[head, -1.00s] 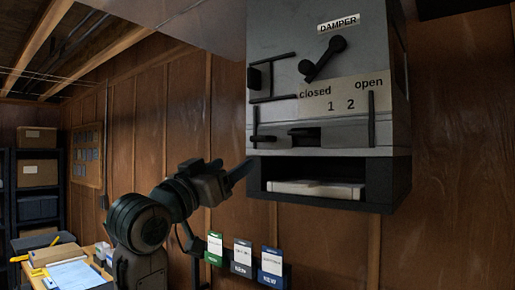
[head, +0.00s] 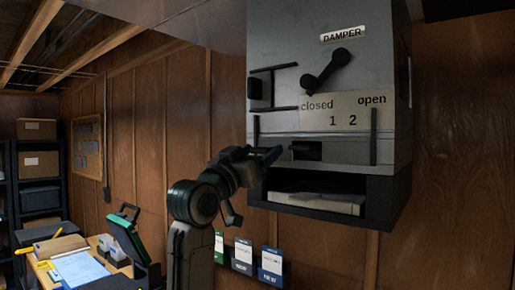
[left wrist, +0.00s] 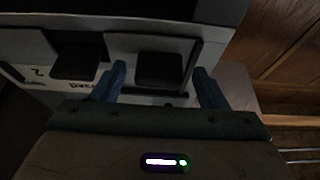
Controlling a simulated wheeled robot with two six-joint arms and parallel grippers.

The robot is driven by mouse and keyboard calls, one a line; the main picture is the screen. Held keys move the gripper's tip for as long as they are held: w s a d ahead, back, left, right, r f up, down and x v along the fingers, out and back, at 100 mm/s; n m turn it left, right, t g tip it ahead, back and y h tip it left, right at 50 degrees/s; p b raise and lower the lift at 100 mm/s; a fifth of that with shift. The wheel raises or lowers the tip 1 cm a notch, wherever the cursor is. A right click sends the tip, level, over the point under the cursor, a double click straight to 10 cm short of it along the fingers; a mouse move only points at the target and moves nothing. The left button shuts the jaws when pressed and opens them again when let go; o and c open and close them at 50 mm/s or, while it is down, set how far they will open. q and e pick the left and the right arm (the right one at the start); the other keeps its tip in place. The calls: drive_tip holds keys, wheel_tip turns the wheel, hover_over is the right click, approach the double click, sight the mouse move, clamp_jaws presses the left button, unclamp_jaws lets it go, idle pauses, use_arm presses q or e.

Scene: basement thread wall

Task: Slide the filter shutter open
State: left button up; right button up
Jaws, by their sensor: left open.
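The grey wall box (head: 350,75) carries a plate (head: 340,105) marked closed, 1, 2 and open. Below the plate is a pale horizontal band (head: 345,152) with a dark opening or block (head: 306,151) and upright dark bars at each end. My left gripper (head: 272,154) is at the left end of this band. In the left wrist view my open left gripper (left wrist: 162,84) has a blue finger on either side of a dark block (left wrist: 158,70), beside an end bar (left wrist: 190,68). Contact cannot be told. In the head view my gripper hides this part.
A black damper lever (head: 330,72) and a dark square slide between rails (head: 260,90) sit above. An open shelf with a white filter-like slab (head: 315,202) lies below. Cards (head: 243,256) hang under the box. A cluttered table (head: 80,268) stands at lower left.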

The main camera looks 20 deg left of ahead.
use_arm(q)
drive_tip(key=c, duration=1.4)
drive_tip(key=shift+r, duration=2.5)
drive_tip(key=o, duration=1.4)
drive_tip(key=shift+s+f+b, duration=0.1)
drive_tip(key=shift+s+b, duration=0.05)
drive_tip(key=shift+b, duration=0.15)
